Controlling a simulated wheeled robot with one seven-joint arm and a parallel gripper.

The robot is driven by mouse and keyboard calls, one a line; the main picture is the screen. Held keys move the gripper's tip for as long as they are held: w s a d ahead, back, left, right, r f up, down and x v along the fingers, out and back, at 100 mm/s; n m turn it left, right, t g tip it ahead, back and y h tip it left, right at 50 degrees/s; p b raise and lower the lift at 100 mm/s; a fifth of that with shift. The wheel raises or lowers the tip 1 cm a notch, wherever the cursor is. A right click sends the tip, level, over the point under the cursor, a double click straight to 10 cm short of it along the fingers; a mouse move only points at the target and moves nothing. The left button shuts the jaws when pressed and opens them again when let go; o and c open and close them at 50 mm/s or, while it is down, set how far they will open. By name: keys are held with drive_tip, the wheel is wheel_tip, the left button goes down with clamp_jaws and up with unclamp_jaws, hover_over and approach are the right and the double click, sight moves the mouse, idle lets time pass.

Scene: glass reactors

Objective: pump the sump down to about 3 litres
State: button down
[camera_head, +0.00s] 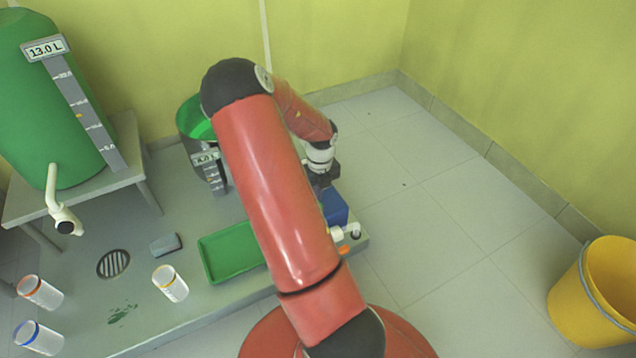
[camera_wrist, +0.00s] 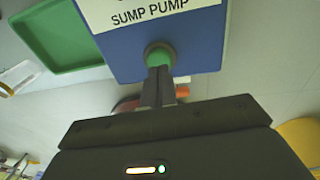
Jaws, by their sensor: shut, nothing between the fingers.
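The sump (camera_head: 187,118) is a green-rimmed vessel at the back, partly hidden behind my arm. Its label seems to read 4.0 L, though small. The blue pump box (camera_head: 336,208), also in the wrist view (camera_wrist: 205,45), carries a SUMP PUMP label. A round green button (camera_wrist: 160,56) is on its face. My gripper (camera_wrist: 158,72) is shut and empty, its fingertips right at the button and overlapping it in the picture. I cannot tell whether they press it. In the head view my gripper (camera_head: 322,178) is above the pump box.
A green tank (camera_head: 30,110) labelled 13.0 L stands on a grey stand at left, with a white tap (camera_head: 62,215). A green tray (camera_head: 230,252), several clear cups, a grey block (camera_head: 165,245) and a drain (camera_head: 114,263) are on the platform. A yellow bucket (camera_head: 590,300) stands right.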

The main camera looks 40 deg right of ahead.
drive_tip(key=shift+a+f, duration=0.1)
drive_tip(key=shift+f, duration=0.75)
drive_tip(key=shift+f, duration=0.1)
drive_tip(key=shift+s+f+b, duration=0.1)
drive_tip(key=shift+f+b, duration=0.3)
drive_tip(key=shift+f, duration=0.5)
drive_tip(key=shift+a+f, duration=0.15)
drive_tip(key=shift+s+a+f, duration=0.1)
drive_tip(key=shift+f, duration=0.1)
idle(1.7)
wheel_tip(320, 180, up, 15)
drive_tip(key=w+d+p, duration=0.1)
drive_tip(key=d+p, duration=0.1)
drive_tip(key=p, duration=0.4)
drive_tip(key=shift+d+r, duration=0.15)
drive_tip(key=shift+r, duration=0.05)
idle(0.5)
